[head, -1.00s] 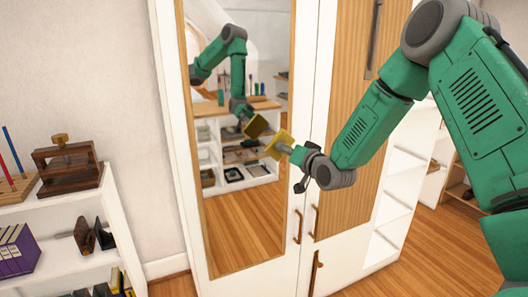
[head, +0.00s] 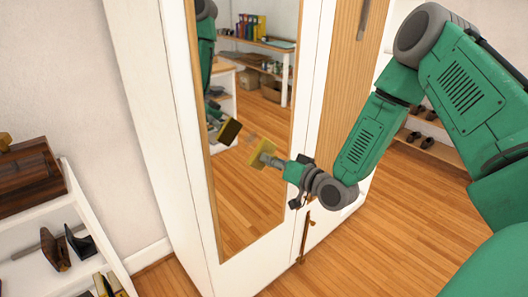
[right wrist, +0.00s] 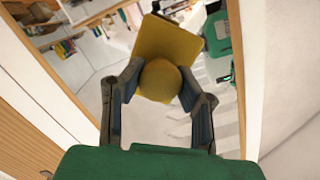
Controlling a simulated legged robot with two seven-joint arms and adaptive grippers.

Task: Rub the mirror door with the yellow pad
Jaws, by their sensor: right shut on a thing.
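The mirror door (head: 250,205) is a tall mirror in a wooden frame on the white cabinet. My right gripper (head: 277,162) is in front of its right part, shut on the yellow pad (head: 262,152). In the right wrist view, the fingers (right wrist: 160,82) grip the round knob on the back of the square yellow pad (right wrist: 168,42). The pad's reflection shows to its left in the head view, with a gap between, so the pad looks apart from the glass. The pad's front face is hidden except in the reflection. My left gripper is not in view.
Cabinet handles (head: 305,235) are just right of the mirror door. Wooden floor (head: 375,235) is clear at lower right. Shoes (head: 415,136) sit on a rack behind my arm.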

